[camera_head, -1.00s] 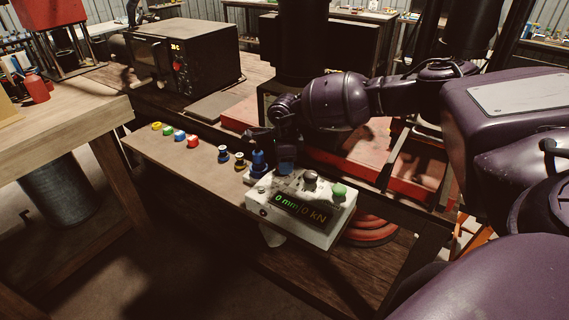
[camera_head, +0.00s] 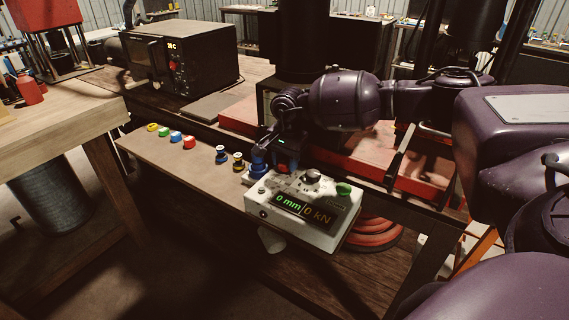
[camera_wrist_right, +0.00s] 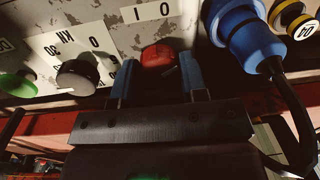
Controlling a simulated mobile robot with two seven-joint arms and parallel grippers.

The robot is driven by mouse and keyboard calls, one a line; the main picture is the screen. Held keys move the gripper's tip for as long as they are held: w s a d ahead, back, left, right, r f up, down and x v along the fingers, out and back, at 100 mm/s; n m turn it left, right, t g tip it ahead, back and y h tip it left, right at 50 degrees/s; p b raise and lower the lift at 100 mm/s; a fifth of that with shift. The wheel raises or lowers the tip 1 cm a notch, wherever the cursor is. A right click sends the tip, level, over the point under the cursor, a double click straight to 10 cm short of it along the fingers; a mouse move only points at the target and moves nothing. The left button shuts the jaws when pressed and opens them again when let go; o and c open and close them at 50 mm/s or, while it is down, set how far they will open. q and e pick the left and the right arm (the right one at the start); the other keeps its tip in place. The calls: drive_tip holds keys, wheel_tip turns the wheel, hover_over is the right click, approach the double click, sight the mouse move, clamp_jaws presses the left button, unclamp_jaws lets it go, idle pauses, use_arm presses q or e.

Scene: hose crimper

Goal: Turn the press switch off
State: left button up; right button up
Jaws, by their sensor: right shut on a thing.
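The press control box (camera_head: 262,205) is white, with a lit display (camera_head: 302,209) reading 0 mm and 0 kN. The press switch is a red knob (camera_wrist_right: 158,57) under a plate marked with 0 and 1 in the right wrist view. Its red also shows low at the gripper in the head view (camera_head: 283,168). My right gripper (camera_wrist_right: 158,75) has its blue fingertips on both sides of the red knob and is shut on it. The knob's exact turned position is hard to read. My left gripper is not in view.
A black knob (camera_head: 312,177) and a green button (camera_head: 343,189) sit on the same box. A blue plug with a black cable (camera_wrist_right: 243,32) is close beside my right gripper. Several coloured spools stand along the narrow board (camera_head: 185,160). An oven-like box (camera_head: 195,60) stands behind.

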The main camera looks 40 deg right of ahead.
sight(287, 162)
drive_tip(key=shift+n, duration=0.7)
drive_tip(key=shift+w+n+b, duration=0.1)
drive_tip(key=shift+n+b, duration=0.5)
drive_tip(key=shift+n, duration=0.2)
drive_tip(key=shift+r, duration=0.1)
drive_tip(key=o, duration=0.9)
drive_tip(key=r, duration=1)
drive_tip(key=shift+s+d+r, duration=0.15)
drive_tip(key=shift+s+r, duration=0.1)
drive_tip(key=shift+r, duration=0.1)
